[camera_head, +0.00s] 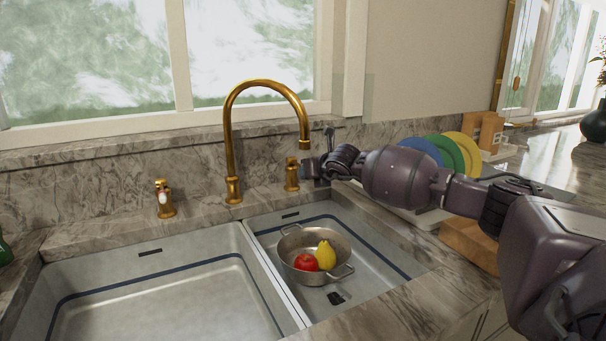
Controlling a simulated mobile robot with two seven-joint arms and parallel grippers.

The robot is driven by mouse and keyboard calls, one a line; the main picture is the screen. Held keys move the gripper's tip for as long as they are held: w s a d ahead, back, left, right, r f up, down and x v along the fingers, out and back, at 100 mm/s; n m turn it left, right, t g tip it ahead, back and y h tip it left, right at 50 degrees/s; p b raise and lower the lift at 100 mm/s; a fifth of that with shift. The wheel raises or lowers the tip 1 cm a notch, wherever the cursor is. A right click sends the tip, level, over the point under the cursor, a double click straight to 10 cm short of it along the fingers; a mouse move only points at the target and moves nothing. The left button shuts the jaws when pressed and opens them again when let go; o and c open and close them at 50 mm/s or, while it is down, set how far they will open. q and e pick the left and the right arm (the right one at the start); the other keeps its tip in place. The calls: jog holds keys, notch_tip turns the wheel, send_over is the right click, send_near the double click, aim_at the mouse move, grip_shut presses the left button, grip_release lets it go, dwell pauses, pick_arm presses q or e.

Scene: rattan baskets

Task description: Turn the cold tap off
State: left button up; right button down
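A tall brass faucet (230,150) arches over the sink; I see no water below its spout. A brass tap handle (291,178) stands to its right, and another brass handle (165,205) with a small red and white mark stands to its left. My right gripper (309,168) is at the right side of the right handle, touching it or very close. Its fingers are small and partly hidden, so I cannot tell whether they are open or shut. My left gripper is not in view.
The right basin (375,262) holds a metal pot (290,245) with a red fruit (306,263) and a yellow fruit (325,254). The left basin (165,300) is empty where visible. Blue, green and yellow plates (463,150) stand behind my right arm. A window (90,60) is behind the faucet.

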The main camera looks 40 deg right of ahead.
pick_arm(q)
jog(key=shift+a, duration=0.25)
pick_arm(e)
jog(key=shift+f, duration=0.15)
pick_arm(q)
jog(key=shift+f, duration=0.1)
pick_arm(e)
jog(key=c, duration=1.1)
grip_release()
jog(key=shift+o, duration=0.2)
